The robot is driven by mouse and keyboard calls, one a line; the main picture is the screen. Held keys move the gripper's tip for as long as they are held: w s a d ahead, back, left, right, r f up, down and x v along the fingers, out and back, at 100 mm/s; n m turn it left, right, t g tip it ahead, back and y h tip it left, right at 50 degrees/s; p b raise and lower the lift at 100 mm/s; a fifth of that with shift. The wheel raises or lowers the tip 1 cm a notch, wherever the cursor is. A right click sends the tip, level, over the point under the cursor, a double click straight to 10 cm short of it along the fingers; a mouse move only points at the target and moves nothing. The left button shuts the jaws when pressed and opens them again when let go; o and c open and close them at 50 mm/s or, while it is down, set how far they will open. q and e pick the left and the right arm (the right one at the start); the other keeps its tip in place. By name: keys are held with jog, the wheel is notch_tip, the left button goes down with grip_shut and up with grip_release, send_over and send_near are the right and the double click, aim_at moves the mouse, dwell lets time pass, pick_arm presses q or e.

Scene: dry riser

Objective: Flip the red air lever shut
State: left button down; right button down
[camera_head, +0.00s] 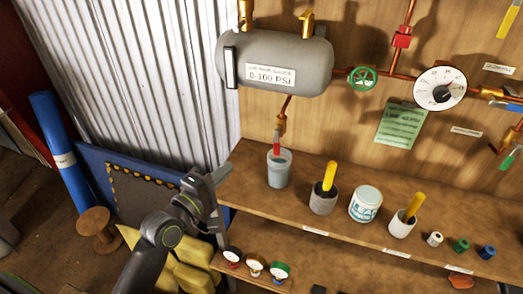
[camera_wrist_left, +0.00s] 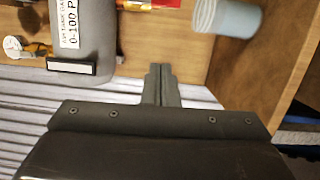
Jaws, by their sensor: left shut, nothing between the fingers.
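A red lever (camera_head: 277,143) hangs down from a brass valve (camera_head: 281,124) on a short copper pipe under the grey tank (camera_head: 275,62). Its lower end is just above or at the mouth of a grey cup (camera_head: 279,169) on the shelf. In the left wrist view, a red piece that looks like the lever (camera_wrist_left: 160,3) is cut by the top edge. My left gripper (camera_head: 222,172) is left of the cup and lever, apart from both. Its fingers are shut and empty, also in the left wrist view (camera_wrist_left: 161,72). My right gripper does not show.
On the shelf (camera_head: 260,198) stand a grey pot (camera_head: 323,201) with a yellow handle, a white tub (camera_head: 365,204), a white cup (camera_head: 402,225) and small caps. A green wheel valve (camera_head: 362,78) and dial gauge (camera_head: 440,88) are on the wall. Small gauges (camera_head: 256,267) sit lower.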

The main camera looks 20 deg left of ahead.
aim_at(277, 142)
pick_arm(q)
jog(key=w+d+p, duration=0.2)
jog(key=w+d, duration=0.4)
jog(key=w, duration=0.3)
jog(key=shift+w+d, duration=0.25)
jog(key=shift+d, duration=0.1)
jog(key=shift+a, duration=0.1)
dwell(0.4)
